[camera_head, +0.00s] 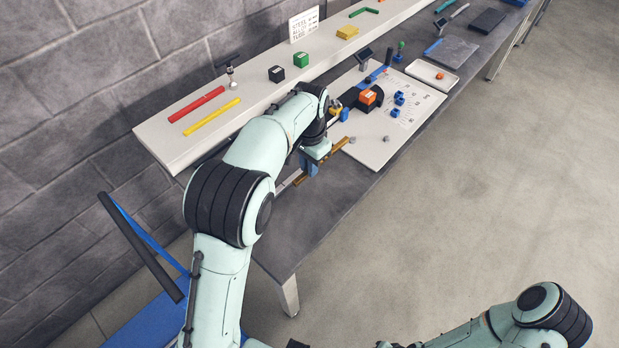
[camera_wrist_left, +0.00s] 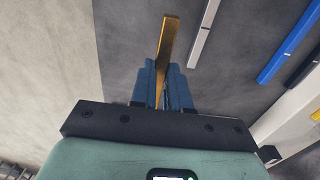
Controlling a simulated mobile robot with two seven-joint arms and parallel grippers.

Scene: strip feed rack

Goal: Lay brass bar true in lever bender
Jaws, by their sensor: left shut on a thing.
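The brass bar (camera_head: 341,145) is held between the blue fingers of my left gripper (camera_head: 309,166), which is shut on it above the grey bench, left of the white board. The bar sticks out on both sides of the fingers. In the left wrist view the bar (camera_wrist_left: 168,38) rises between the fingertips (camera_wrist_left: 162,82), slightly tilted. What looks like the lever bender (camera_head: 367,97), black and orange, stands on the board up and to the right of the bar; my arm hides part of its left side. My right arm shows at bottom right, its gripper out of view.
A pale grey bar (camera_wrist_left: 204,32) lies on the bench close to the brass bar. The raised shelf (camera_head: 160,146) behind holds red and yellow bars and small blocks. Small blue parts (camera_head: 398,98) and a white tray (camera_head: 432,75) lie further right. The bench's front edge is close.

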